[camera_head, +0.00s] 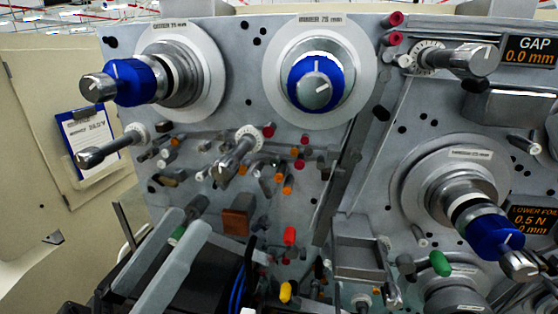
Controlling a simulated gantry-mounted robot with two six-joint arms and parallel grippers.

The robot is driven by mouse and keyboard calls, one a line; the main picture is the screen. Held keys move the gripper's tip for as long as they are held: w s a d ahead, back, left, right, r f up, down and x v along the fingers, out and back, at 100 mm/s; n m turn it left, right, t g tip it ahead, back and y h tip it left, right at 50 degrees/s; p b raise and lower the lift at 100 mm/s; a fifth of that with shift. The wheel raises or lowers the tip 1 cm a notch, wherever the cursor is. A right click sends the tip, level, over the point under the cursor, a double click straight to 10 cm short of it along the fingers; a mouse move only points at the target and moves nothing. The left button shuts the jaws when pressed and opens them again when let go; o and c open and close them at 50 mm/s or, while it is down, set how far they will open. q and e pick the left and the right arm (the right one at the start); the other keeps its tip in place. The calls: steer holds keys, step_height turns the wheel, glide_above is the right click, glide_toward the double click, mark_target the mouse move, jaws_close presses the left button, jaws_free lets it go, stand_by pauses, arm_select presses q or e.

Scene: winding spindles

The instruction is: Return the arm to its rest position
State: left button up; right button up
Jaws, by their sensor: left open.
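My left gripper (187,222) is at the lower left of the head view. Its two light grey fingers are parallel and apart, and nothing shows between them. They lie in front of the lower left part of the grey machine panel (250,90). I cannot tell how far they are from it. My right gripper is not in view.
Spindles with blue collars stick out at the upper left (130,82), upper middle (316,82) and lower right (488,232). A lever handle (110,150) and several small coloured knobs also protrude. A clipboard (88,138) hangs on the beige side at left.

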arm_select(q)
steer(key=s+a+r+t+y+p, duration=0.1)
steer(key=a+r+t+y+p, duration=0.2)
steer(key=r, duration=1.1)
steer(key=s+a+r+t+y+p, duration=0.2)
steer(key=r+y+p, duration=0.4)
steer(key=r+p, duration=0.8)
steer(key=shift+s+a+r+t+y+p, duration=0.3)
steer(key=shift+a+r+t+y, duration=0.15)
steer(key=shift+t, duration=0.15)
steer(key=shift+d, duration=0.1)
